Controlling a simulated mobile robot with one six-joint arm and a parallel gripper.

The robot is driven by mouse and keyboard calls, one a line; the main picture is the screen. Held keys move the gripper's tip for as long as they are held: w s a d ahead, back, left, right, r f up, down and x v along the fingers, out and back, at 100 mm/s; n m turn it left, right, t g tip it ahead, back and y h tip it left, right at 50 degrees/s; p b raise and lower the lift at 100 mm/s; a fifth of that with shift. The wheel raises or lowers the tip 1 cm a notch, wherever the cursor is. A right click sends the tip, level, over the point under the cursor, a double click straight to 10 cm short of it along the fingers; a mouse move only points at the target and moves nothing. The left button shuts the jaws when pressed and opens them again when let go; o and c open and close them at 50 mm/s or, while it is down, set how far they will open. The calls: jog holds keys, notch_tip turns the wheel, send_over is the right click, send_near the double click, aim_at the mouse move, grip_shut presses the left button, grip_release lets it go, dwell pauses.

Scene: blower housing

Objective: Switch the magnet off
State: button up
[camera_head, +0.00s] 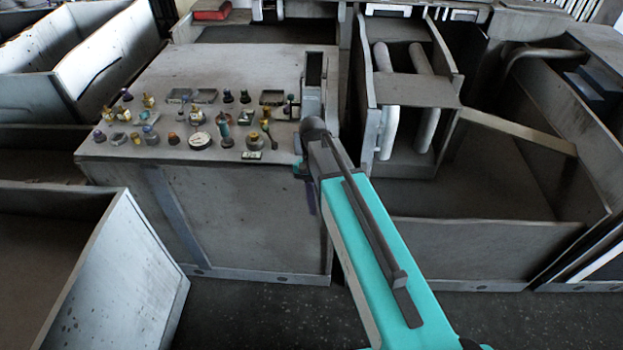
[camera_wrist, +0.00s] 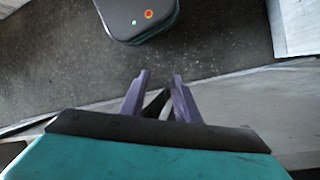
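The control console (camera_head: 210,80) stands left of centre in the head view, with many small knobs, buttons, gauges and levers on its sloped top. A dark lever with a knob (camera_head: 268,134) is near the right front of the group. No label is readable, so I cannot tell which control belongs to the magnet. My gripper (camera_head: 309,195) points down at the console's right front edge, right of the controls and partly hidden by my arm. In the wrist view my gripper (camera_wrist: 158,76) shows two purple fingers apart, with nothing held between them.
Grey open bins stand at the left (camera_head: 90,270) and far left. Right of the console is a frame with pale vertical pipes (camera_head: 424,95) and a large open bin (camera_head: 470,225). Dark floor (camera_head: 270,315) is clear in front of the console.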

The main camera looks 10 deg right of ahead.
jog(key=s+d+f+n+g+b, duration=0.1)
jog(key=s+d+f+n, duration=0.2)
jog(key=s+f, duration=1.1)
jog(key=s+d+f+n+b, duration=0.2)
jog(key=s+d+f+n, duration=0.1)
jog(key=s+f, duration=1.2)
notch_tip(320, 180, down, 4)
jog(key=shift+d+n+g, duration=0.3)
jog(key=shift+n+g, duration=0.1)
jog(key=shift+n, duration=0.2)
jog(key=shift+o, duration=0.3)
